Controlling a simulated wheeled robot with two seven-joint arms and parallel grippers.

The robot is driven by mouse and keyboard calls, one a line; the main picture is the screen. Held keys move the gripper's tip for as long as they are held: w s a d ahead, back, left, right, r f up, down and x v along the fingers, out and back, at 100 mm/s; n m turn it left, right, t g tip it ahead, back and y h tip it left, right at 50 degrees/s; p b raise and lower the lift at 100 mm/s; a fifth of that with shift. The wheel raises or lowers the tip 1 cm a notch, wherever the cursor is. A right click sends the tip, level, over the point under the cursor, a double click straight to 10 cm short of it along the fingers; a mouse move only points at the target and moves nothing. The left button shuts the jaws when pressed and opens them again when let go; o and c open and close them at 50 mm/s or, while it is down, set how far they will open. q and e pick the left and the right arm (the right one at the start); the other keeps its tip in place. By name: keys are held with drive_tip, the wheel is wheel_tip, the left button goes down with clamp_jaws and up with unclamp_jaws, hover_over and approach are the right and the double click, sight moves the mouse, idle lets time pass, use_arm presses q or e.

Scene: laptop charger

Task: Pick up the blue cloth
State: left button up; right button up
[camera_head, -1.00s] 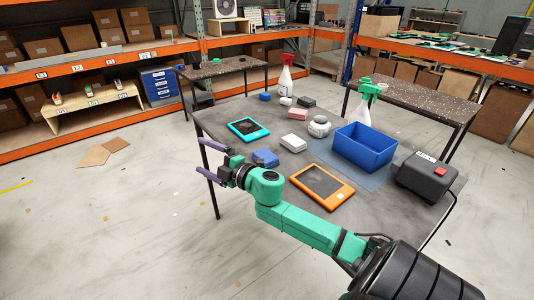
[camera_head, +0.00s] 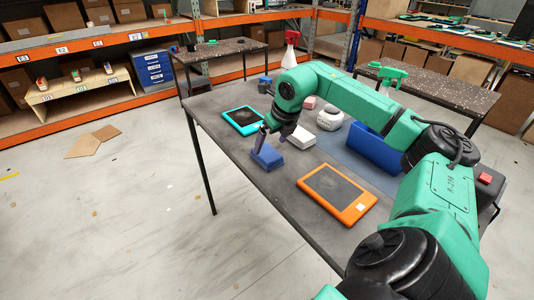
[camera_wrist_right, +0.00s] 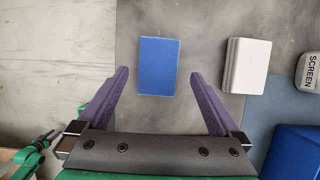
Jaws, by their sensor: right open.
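The blue cloth (camera_head: 267,157) is a small folded block lying flat on the dark table near its left edge. In the right wrist view the blue cloth (camera_wrist_right: 158,66) shows as an upright rectangle between and beyond the fingertips. My right gripper (camera_head: 271,140) points down above the cloth, its purple fingers apart. In the right wrist view my right gripper (camera_wrist_right: 159,75) is open and empty, with a finger on each side of the cloth. The exact height above the cloth is hard to tell. My left gripper is not seen.
A white folded block (camera_head: 302,137) lies just right of the cloth. A teal-framed tablet (camera_head: 243,121) lies behind it and an orange-framed tablet (camera_head: 338,192) in front. A blue bin (camera_head: 374,150) stands to the right, partly behind my arm. Spray bottles (camera_head: 290,50) stand farther back.

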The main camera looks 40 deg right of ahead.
sight(265, 151)
drive_tip(key=x, duration=0.1)
drive_tip(key=p+x, duration=0.1)
drive_tip(key=x, duration=0.1)
drive_tip(key=p+x, duration=0.1)
drive_tip(key=x, duration=0.1)
drive_tip(key=shift+w+a, duration=0.15)
drive_tip(key=shift+w, duration=0.1)
drive_tip(key=shift+f, duration=0.1)
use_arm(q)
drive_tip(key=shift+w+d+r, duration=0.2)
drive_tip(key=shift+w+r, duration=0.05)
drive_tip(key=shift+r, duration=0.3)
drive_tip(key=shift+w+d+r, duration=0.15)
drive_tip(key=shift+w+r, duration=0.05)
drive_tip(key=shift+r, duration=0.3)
use_arm(e)
drive_tip(key=c, duration=1.2)
drive_tip(key=shift+o, duration=0.2)
drive_tip(key=shift+r, duration=0.45)
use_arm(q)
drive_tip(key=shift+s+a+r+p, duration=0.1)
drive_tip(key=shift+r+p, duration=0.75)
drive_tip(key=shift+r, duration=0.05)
use_arm(e)
wheel_tip(265, 151, up, 19)
